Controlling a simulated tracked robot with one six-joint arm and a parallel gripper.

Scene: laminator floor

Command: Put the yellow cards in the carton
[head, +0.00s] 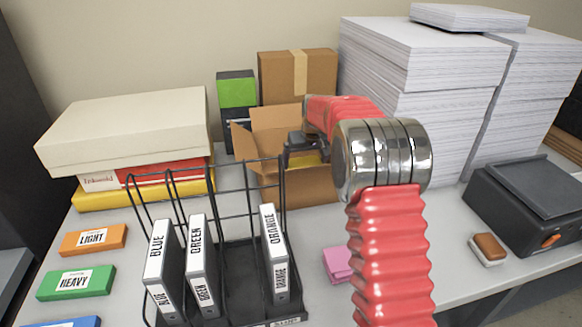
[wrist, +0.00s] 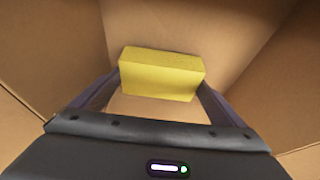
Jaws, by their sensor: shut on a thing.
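The yellow cards (wrist: 160,75) form a block held between the two fingers of my gripper (wrist: 158,88) in the wrist view. Cardboard walls surround the block there, so it is inside the open carton (head: 285,187). In the head view my gripper (head: 305,150) reaches down into the carton, and a bit of the yellow cards (head: 310,161) shows at its mouth. Most of the block is hidden there by the carton and my arm. I cannot tell whether the block touches the carton's bottom.
A wire rack (head: 237,255) with BLUE, GREEN and ORANGE binders stands in front of the carton. Tall paper stacks (head: 410,75) are at the right, a closed box (head: 298,75) behind. Pink cards (head: 338,264) lie near my arm. Boxes (head: 130,130) are stacked at the left.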

